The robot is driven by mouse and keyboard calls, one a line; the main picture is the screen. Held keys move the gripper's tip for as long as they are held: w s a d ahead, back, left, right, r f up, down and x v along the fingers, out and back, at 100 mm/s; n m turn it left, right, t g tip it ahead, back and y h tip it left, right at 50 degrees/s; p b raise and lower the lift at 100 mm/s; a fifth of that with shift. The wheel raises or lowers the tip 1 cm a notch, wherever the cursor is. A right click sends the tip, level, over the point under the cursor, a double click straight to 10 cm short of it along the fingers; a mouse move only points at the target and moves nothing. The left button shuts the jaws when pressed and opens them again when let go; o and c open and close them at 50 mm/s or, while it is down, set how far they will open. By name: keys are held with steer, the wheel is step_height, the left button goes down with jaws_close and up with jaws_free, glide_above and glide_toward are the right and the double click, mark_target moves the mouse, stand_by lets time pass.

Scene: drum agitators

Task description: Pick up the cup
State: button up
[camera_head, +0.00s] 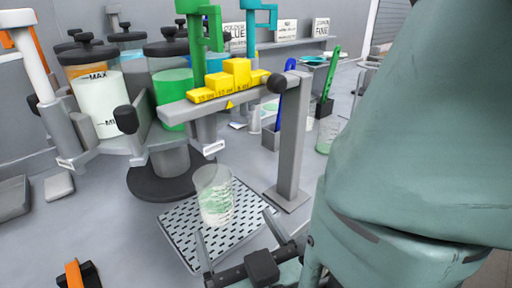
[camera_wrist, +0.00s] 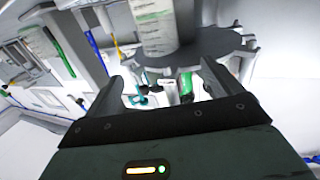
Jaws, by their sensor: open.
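The cup (camera_head: 214,198) is clear, with pale green and white markings, and stands upright on a perforated drip tray (camera_head: 180,232). My gripper (camera_head: 233,222) is open, low in the head view, with its two fingers pointing toward the cup. The cup is just beyond the fingertips, and I cannot tell whether it is partly between them. In the wrist view my gripper (camera_wrist: 163,78) shows two spread fingers. A pale marked cylinder (camera_wrist: 155,25) shows beyond them; I cannot tell if it is the cup.
A grey post (camera_head: 291,140) stands at the tray's right corner, carrying a bar with yellow stepped blocks (camera_head: 230,78) above the tray. Tanks with white (camera_head: 98,103) and green (camera_head: 174,92) liquid stand behind left. A dark round base (camera_head: 172,178) is left of the tray.

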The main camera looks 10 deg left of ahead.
mark_target(219, 191)
steer(key=p+x, duration=0.2)
steer(key=x, duration=0.6)
steer(key=shift+w+r, duration=0.1)
steer(key=shift+r, duration=0.05)
steer(key=shift+f+p+x, duration=0.15)
steer(key=shift+p+x, duration=0.4)
steer(key=shift+x, duration=1)
steer(key=shift+f+p+x, duration=0.15)
steer(key=shift+p+x, duration=0.4)
steer(key=shift+x, duration=0.95)
steer(key=shift+c, duration=0.3)
steer(key=c, duration=1.2)
steer(key=shift+r, duration=0.15)
steer(key=shift+c, duration=0.2)
